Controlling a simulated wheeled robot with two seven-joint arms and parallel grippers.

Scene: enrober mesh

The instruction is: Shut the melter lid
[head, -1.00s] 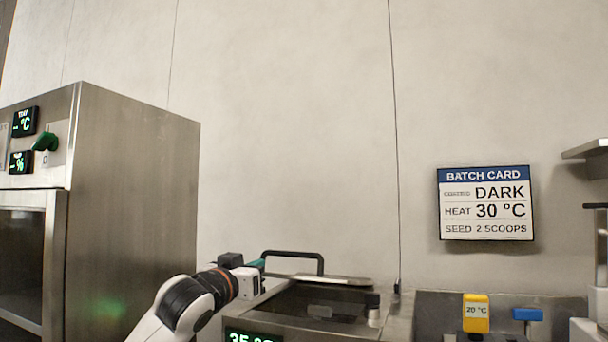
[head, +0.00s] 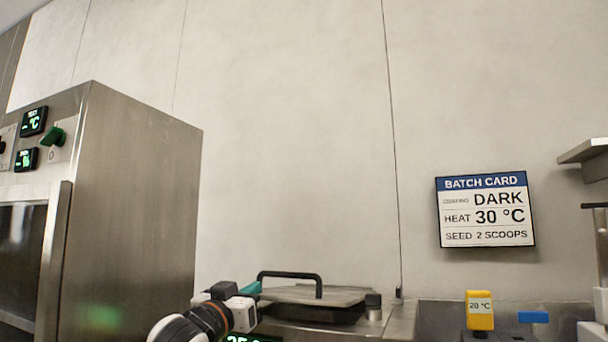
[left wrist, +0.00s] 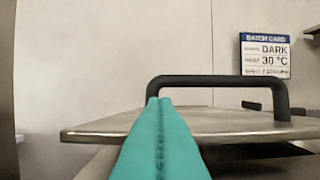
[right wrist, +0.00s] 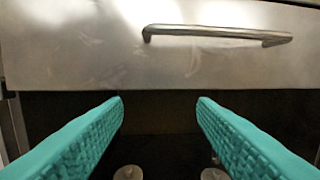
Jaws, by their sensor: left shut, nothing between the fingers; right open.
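The melter lid (head: 343,295) is a flat steel plate with a black bar handle (head: 290,275). It is tilted a little above the melter (head: 378,327), with a dark gap beneath. My left gripper (head: 250,289) is shut and empty at the lid's left side, by the handle. In the left wrist view its teal fingers (left wrist: 160,105) are pressed together in front of the lid (left wrist: 225,123) and overlap the handle's left end (left wrist: 210,80); I cannot tell if they touch it. My right gripper (right wrist: 160,105) is open and empty, facing a steel front with a bar handle (right wrist: 215,34).
A tall steel cabinet (head: 140,200) with green displays stands at left. A batch card (head: 486,210) hangs on the wall. A yellow 20 °C block (head: 480,310) and a blue-topped item (head: 533,317) are right of the melter. A dark knob (head: 373,301) stands at the melter's right.

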